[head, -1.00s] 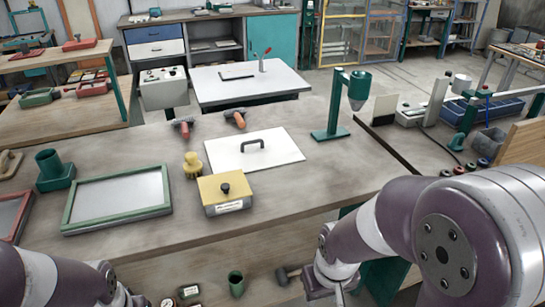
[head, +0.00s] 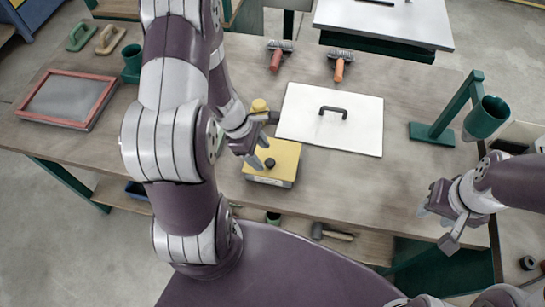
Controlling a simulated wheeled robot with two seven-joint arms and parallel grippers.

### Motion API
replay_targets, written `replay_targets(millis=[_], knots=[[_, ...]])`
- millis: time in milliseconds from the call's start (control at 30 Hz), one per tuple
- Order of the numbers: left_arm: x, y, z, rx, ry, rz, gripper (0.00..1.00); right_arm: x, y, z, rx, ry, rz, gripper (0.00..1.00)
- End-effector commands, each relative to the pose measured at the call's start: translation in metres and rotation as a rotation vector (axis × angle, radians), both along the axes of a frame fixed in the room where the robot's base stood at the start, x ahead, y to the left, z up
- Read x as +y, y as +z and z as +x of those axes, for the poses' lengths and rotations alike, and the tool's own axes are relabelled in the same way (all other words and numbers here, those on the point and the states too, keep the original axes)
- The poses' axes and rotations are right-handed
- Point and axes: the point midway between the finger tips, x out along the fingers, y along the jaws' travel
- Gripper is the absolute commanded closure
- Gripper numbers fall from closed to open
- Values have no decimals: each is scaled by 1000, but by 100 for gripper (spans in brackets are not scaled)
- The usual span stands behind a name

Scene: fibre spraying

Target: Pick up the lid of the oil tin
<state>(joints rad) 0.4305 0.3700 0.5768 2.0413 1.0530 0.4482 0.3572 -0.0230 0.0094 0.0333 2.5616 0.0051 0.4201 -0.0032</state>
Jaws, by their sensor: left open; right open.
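The oil tin looks to be the squat yellow box with a pale label on its front (head: 270,180), standing on the wooden bench. Its flat yellow lid (head: 287,158) is on top, with a black knob (head: 270,163) in the middle. My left gripper (head: 261,151) is open at the tin's back left, just beside the knob in the picture; I cannot tell whether it touches the lid. My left arm hides part of the bench left of the tin. My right gripper (head: 431,207) is open and empty near the bench's front right.
A white board (head: 305,105) with a black handle (head: 333,111) lies behind the tin. A yellow object (head: 259,105) stands close behind my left gripper. A green stand with a cup (head: 485,115) is at the right. Bare bench lies right of the tin.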

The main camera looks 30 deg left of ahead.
Motion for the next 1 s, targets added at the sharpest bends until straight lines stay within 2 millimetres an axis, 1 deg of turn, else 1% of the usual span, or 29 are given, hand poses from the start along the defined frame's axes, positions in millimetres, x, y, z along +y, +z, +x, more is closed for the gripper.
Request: replay_targets(millis=[200, 300, 367, 533, 567, 600, 667, 700, 733, 767, 1000], knots=[[-14, -36, 1, 3, -3, 0, 40, 0, -1, 1, -1, 0, 0, 57], [-18, -47, 3, 1, -4, 1, 40, 0, -2, 1, -1, 0, 0, 57], [-20, -50, 3, 0, -3, 2, 40, 0, -2, 1, -1, 0, 0, 57], [-20, -50, 3, -1, -3, 2, 40, 0, -2, 1, -1, 0, 0, 57], [-20, -50, 4, -1, -3, 1, 43, 0, -2, 1, -1, 0, 0, 57], [-20, -50, 4, -1, -3, 1, 56, 0, -2, 1, -1, 0, 0, 57], [-19, -50, 3, -1, -3, 1, 76, 0, -2, 1, -1, 0, 0, 57], [-19, -50, 3, -1, -4, 1, 89, 0, -2, 1, -1, 0, 0, 57], [-19, -50, 3, -1, -3, 2, 98, 0, -2, 1, -1, 0, 0, 57], [-19, -50, 3, -1, -3, 2, 100, 0, -2, 1, -1, 0, 0, 57], [-19, -50, 3, -1, -4, 2, 100, 0, -2, 1, -1, 0, 0, 57]])
